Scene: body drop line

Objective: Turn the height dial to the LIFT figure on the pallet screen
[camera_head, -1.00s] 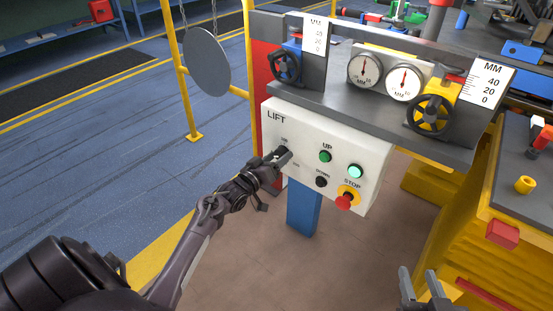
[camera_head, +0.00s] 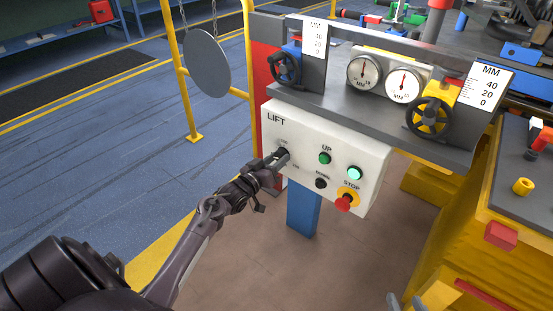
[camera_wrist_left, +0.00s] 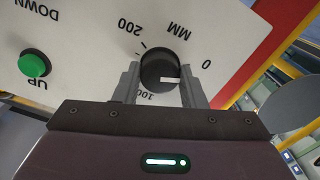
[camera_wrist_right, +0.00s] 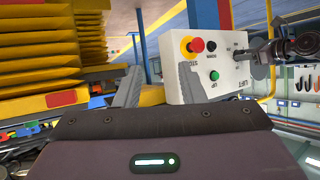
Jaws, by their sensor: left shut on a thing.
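The lift control box (camera_head: 335,145) is white, with the word LIFT at its upper left. Its height dial (camera_wrist_left: 160,68) is a black knob with a white mark. In the left wrist view the scale around it reads 0, 100, 200 and MM, and the mark points right, between 0 and 100. My left gripper (camera_head: 282,155) is shut on the dial, one finger on each side. It hides most of the dial in the head view. My right gripper (camera_wrist_right: 160,88) is open and empty. No readable pallet screen shows.
Above is a grey shelf with gauges (camera_head: 363,73) and handwheels (camera_head: 430,117). A yellow post (camera_head: 180,75) stands left.

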